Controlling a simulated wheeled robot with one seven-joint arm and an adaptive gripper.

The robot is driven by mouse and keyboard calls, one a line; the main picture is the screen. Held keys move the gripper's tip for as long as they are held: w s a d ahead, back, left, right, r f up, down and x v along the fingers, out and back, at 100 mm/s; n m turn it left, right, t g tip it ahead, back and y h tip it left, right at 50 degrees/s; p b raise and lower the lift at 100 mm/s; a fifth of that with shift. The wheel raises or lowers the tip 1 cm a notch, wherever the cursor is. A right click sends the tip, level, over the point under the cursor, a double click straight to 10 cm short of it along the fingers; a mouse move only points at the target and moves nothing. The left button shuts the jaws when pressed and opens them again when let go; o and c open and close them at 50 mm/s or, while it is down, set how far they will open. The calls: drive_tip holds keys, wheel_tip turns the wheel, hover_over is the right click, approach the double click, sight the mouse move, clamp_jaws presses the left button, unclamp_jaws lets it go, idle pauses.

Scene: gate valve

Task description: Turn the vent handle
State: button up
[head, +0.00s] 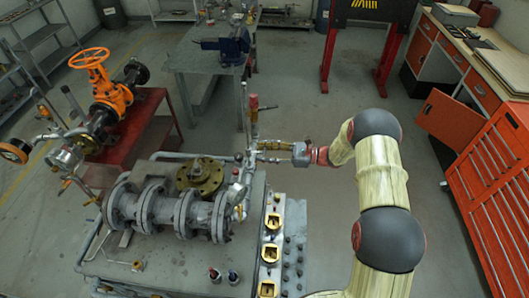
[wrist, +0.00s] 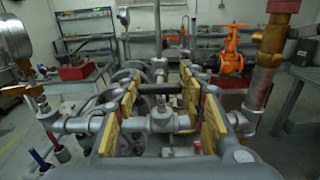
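My gripper (head: 274,151) reaches in from the right in the head view, beside the upright pipework at the right edge of the grey valve bench. In the wrist view my gripper (wrist: 159,95) is open, with one yellow-padded finger on each side. Between the fingers, a short dark bar, which looks like the vent handle (wrist: 156,88), lies crosswise above a grey pipe fitting (wrist: 161,119). I cannot tell whether either finger touches the bar. In the head view the handle is too small and too covered by the gripper to make out.
Upright pipes (wrist: 269,65) stand close on the right in the wrist view, and a gauge (wrist: 13,43) on the left. A flanged grey pipe (head: 166,208) lies on the bench. An orange handwheel valve (head: 108,88) stands on a red table.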

drive_tip(key=c, duration=0.6)
drive_tip(key=shift+c, duration=0.3)
drive_tip(key=shift+b, duration=0.4)
drive_tip(key=n+b, duration=0.3)
drive_tip(key=shift+f, duration=0.2)
drive_tip(key=n+b, duration=0.3)
drive_tip(key=b, duration=0.2)
drive_tip(key=shift+s+n, duration=0.1)
drive_tip(key=shift+n, duration=0.2)
drive_tip(key=n+b, duration=0.5)
drive_tip(key=b, duration=0.2)
drive_tip(key=shift+s+f, duration=0.1)
drive_tip(key=shift+f, duration=0.05)
drive_tip(key=n+b, duration=0.3)
drive_tip(key=b, duration=0.1)
drive_tip(key=shift+n+b, duration=1)
drive_tip(key=shift+b, duration=0.1)
